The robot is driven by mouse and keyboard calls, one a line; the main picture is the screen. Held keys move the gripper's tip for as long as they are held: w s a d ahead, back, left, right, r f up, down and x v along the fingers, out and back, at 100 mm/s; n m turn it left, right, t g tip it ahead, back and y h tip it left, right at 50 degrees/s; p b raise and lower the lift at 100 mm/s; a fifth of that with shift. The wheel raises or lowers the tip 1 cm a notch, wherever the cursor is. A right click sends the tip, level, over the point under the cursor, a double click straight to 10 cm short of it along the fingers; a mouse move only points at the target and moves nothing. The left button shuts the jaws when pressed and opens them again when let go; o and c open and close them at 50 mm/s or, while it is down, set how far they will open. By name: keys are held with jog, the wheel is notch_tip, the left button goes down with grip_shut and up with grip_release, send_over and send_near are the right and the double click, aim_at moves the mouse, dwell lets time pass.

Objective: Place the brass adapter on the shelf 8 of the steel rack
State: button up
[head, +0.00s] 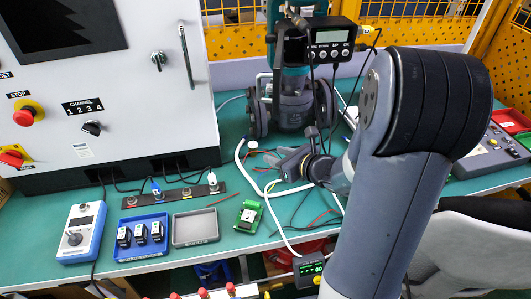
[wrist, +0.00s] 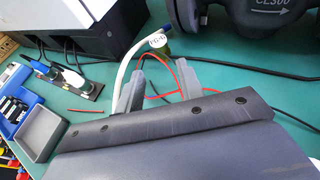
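My gripper (head: 288,160) is low over the green bench, in front of the dark valve body. In the wrist view my gripper (wrist: 157,80) has its two grey fingers apart. Nothing shows clamped between them; red wires and bench surface show in the gap. A pale hose with a white tag (wrist: 157,43) lies just beyond the fingertips. A small olive-yellow piece by the tag is too small to identify. I cannot make out the brass adapter for certain. The steel rack and its shelf 8 are not recognisable in either view.
The valve (head: 293,92) with a display box (head: 331,40) stands behind my gripper. A white cabinet (head: 110,85) is at left. A blue tray (head: 141,238), a grey tray (head: 194,227) and a green-edged module (head: 249,216) lie nearer. Hoses and wires cross the bench.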

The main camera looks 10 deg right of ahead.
aim_at(256, 148)
jog(key=shift+w+a+f+b, duration=0.1)
jog(key=shift+w+f+b, duration=0.1)
jog(key=shift+f+b, duration=0.4)
jog(key=shift+w+a+b, duration=0.2)
jog(key=shift+w+b, duration=0.15)
jog(key=shift+b, duration=0.3)
jog(key=x, duration=1)
jog(key=shift+w+a+r, duration=0.2)
jog(key=shift+r, duration=0.05)
jog(key=shift+c, duration=0.6)
grip_shut()
jog(key=shift+r, duration=0.1)
